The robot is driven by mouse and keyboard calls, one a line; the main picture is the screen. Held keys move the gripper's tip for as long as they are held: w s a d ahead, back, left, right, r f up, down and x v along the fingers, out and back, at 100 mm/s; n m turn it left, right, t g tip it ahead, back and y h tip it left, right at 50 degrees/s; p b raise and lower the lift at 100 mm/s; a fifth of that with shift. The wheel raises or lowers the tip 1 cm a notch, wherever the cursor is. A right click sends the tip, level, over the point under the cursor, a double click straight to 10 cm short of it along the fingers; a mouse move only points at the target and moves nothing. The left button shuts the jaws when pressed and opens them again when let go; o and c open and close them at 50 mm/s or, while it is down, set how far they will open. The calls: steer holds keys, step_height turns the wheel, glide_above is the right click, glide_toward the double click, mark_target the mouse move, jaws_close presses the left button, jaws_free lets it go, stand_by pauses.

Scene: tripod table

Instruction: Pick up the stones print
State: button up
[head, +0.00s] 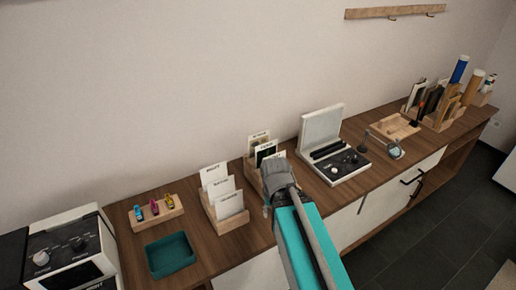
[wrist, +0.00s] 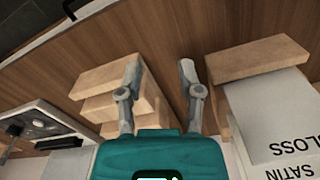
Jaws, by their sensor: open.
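A wooden stepped rack (head: 252,174) on the counter holds several upright cards, some with dark pictures. A back card (head: 258,139) and a dark card (head: 265,151) show above it. Their labels are too small to read, so I cannot tell which is the stones print. My gripper (head: 277,185) is over the front of this rack and hides part of it. In the wrist view my gripper (wrist: 160,72) is open, with bare wood between its fingers. The rack's wooden steps (wrist: 105,72) show beside and behind the left finger. No print shows between the fingers.
A second rack (head: 231,221) with white cards (head: 220,187) stands to the left; its SATIN and GLOSS cards (wrist: 275,120) show in the wrist view. A device with a raised lid (head: 322,126) stands close on the right. A teal tray (head: 170,255) lies farther left.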

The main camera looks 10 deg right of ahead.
steer(key=w+a+r+m+h+p, duration=0.1)
steer(key=w+r+m+h+p, duration=0.45)
steer(key=w, duration=0.75)
steer(key=w+a+r+m+t+h+p, duration=0.1)
steer(key=w+a+r+m+t+h, duration=0.2)
steer(key=w+a+r+m+h, duration=0.3)
steer(key=w+a+r+m, duration=0.3)
steer(key=w+r, duration=0.2)
steer(key=w, duration=0.1)
steer(key=shift+w+r+t+p, duration=0.2)
steer(key=shift+t+p, duration=0.15)
steer(key=shift+t, duration=0.05)
steer(key=shift+d+f, duration=0.1)
steer(key=shift+d, duration=0.05)
steer(key=b+x, duration=0.4)
steer(key=x, duration=0.4)
steer(key=shift+d, duration=0.2)
steer(key=shift+w, duration=0.1)
